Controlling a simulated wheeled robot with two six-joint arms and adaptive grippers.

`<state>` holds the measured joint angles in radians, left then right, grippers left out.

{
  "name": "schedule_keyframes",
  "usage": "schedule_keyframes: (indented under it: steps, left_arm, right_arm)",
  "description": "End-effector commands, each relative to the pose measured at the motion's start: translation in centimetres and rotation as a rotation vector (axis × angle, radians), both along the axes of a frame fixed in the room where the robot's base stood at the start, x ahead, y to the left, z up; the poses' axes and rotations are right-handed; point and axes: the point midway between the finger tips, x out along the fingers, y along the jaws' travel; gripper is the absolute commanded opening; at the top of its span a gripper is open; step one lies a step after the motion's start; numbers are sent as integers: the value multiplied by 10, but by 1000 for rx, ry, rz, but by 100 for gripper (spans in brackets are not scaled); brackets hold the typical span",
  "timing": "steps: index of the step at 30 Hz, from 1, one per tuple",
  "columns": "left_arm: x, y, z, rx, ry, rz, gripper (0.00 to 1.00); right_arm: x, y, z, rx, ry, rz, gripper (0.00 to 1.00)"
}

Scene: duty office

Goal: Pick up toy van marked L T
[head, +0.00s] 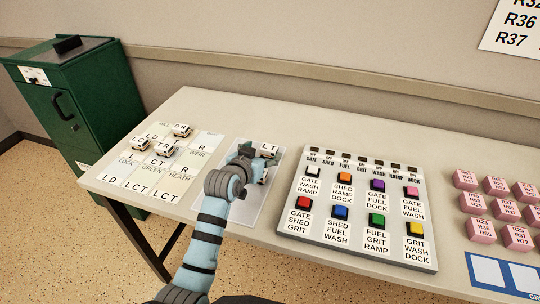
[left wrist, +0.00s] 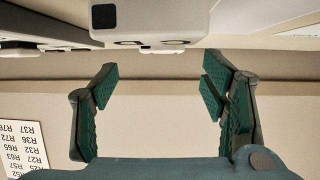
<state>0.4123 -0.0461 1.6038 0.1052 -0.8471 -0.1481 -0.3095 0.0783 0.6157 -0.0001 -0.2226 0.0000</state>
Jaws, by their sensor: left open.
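The toy van marked L T (head: 269,149) stands on a light grey mat (head: 235,208) at the middle left of the table in the head view. My left gripper (head: 246,152) is at the van's left side and hides part of it. In the left wrist view the left gripper (left wrist: 160,95) is open, its green-padded fingers apart with nothing between them. A white vehicle body (left wrist: 150,22) shows beyond the fingertips at the top of that view; its marking is not readable there. My right gripper is not in view.
Several white toy vans (head: 141,143) stand on a labelled board (head: 125,172) at the left. A button panel (head: 350,252) lies right of the mat. Pink blocks (head: 477,205) are farther right. A green cabinet (head: 85,100) stands beyond the table's left end.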

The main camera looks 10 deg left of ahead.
Motion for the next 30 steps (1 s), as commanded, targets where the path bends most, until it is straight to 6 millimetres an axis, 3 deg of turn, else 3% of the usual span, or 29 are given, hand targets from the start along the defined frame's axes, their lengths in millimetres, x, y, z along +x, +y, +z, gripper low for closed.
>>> schedule_keyframes:
  steps: [9,16,25,30]
  left_arm:
    - [48,-5,-24,0,-2,-2,67]
    - [51,-6,-23,0,-1,-2,67]
    - [51,-6,-23,0,-1,-2,19]
    - [51,-6,-23,0,-1,-2,17]
  right_arm:
    - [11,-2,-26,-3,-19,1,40]
    - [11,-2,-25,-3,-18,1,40]
    - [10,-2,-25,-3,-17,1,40]
    - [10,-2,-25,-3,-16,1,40]
